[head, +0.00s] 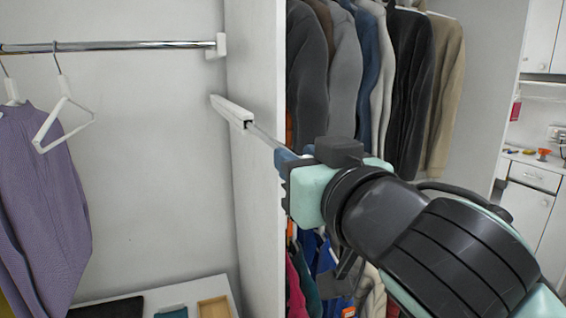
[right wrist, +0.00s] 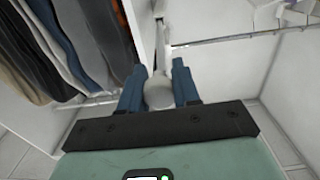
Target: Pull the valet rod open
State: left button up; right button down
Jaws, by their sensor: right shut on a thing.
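The valet rod has a white housing (head: 229,109) fixed to the edge side of the closet's white divider panel. A thin metal rod (head: 264,136) sticks out of the housing toward my right gripper (head: 284,157). In the right wrist view, the blue fingers of my right gripper (right wrist: 158,88) are on both sides of the rod's pale rounded end (right wrist: 158,97), shut on it. In the head view that end is hidden by my gripper. My left gripper is in neither view.
A chrome hanging rail (head: 120,46) with an empty white hanger (head: 64,115) and a purple garment (head: 45,190) is at left. Several jackets (head: 345,70) hang behind my right arm. A shelf with a wooden tray (head: 214,307) is low at left.

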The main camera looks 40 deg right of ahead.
jog(key=shift+v, duration=1.15)
jog(key=shift+r, duration=0.1)
jog(key=c, duration=0.8)
grip_release()
jog(key=shift+c, duration=0.2)
jog(key=shift+s, duration=0.1)
jog(key=b+v, duration=0.1)
jog(key=v, duration=1.2)
jog(key=shift+a, duration=0.1)
